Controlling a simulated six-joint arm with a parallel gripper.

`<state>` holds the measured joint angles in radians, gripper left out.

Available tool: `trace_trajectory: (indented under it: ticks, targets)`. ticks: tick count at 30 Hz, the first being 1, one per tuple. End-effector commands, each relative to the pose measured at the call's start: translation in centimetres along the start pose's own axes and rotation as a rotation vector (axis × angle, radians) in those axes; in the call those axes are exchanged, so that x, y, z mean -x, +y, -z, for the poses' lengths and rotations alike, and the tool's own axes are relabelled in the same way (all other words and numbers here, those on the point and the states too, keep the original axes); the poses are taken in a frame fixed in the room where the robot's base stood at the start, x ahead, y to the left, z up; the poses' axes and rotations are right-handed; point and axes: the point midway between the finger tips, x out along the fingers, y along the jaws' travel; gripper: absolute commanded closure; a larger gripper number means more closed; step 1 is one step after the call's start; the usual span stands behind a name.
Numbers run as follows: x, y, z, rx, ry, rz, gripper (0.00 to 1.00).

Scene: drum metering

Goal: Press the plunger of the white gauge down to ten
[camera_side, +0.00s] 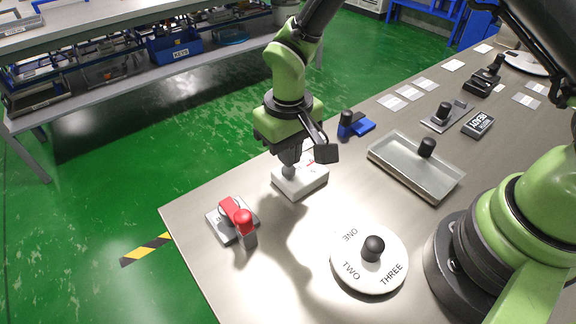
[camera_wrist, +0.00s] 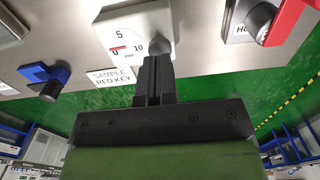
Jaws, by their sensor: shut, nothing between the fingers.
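The white gauge (camera_side: 305,183) is a low white block on the table, below my gripper (camera_side: 290,158). In the wrist view the gauge (camera_wrist: 130,24) shows the marks 0, 5 and 10 mm, and its red pointer (camera_wrist: 118,48) lies by the 0. My gripper (camera_wrist: 155,62) is shut and empty, pointing down over the plunger. I cannot tell whether the tips touch it.
A white dial (camera_side: 345,262) with a black knob is in front. A grey tray (camera_side: 455,183) lies to the right. A "SAMPLE RED KEY" label (camera_wrist: 112,77) lies beside the gauge.

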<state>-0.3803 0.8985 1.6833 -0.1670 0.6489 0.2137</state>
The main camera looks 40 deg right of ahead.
Motion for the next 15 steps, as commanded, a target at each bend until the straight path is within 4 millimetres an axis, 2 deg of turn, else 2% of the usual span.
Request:
trace_trajectory:
  ticks: [15]
  targets:
    - [-1.07,0.00,0.00,-0.001,0.000,0.000,1.00]
